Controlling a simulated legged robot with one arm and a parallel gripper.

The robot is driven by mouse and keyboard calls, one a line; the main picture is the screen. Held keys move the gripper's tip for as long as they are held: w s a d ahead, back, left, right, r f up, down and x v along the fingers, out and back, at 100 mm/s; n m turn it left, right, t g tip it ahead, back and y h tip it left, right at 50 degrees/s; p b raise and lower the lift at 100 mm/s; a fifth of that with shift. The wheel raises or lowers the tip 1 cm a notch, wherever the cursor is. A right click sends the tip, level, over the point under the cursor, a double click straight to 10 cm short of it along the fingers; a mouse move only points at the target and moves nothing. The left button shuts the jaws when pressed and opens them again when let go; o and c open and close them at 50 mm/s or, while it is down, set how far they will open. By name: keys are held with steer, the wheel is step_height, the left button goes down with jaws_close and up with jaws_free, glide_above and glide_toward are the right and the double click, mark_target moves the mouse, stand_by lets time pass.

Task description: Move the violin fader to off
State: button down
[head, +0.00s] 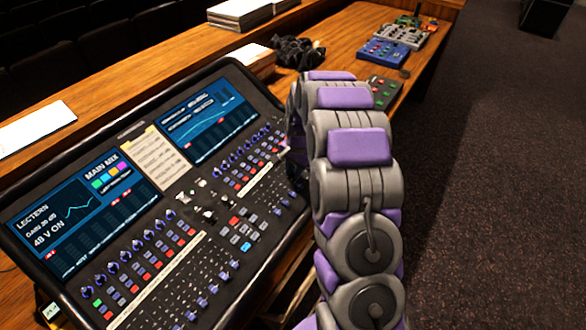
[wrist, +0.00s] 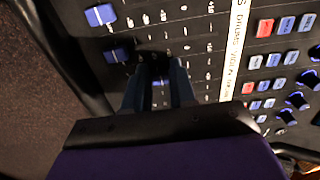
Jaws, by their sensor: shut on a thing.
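In the wrist view my gripper (wrist: 160,70) reaches down onto the mixing desk's fader section, with its two dark fingers close together. They are shut on a fader, which I take to be the violin fader (wrist: 159,81); only a little blue shows between the fingers. The white label strip (wrist: 233,50) beside the faders carries handwritten names, seen sideways, with "DRUMS" and "VIOLIN" roughly legible. In the head view my arm reaches to the right end of the mixing desk (head: 130,128), and the fingertips are hidden there.
Two other blue fader caps (wrist: 100,15) (wrist: 117,55) sit to the left of the fingers. Red and blue buttons (wrist: 265,28) and knobs (wrist: 297,101) lie past the strip. A black cloth (head: 297,52) and a blue pedal box (head: 384,52) lie farther back on the wooden desk.

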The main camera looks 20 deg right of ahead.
mark_target(307, 180)
steer(key=shift+w+d, duration=0.15)
steer(key=shift+d, duration=0.75)
steer(key=shift+a, duration=0.25)
steer(key=s+d, duration=0.1)
steer(key=s+d+p, duration=0.1)
steer(key=s, duration=0.1)
steer(key=shift+s+d+f, duration=0.15)
steer(key=shift+s+f, duration=0.05)
steer(key=c, duration=1.3)
jaws_free()
steer(key=o, duration=0.4)
steer(key=shift+d, duration=0.15)
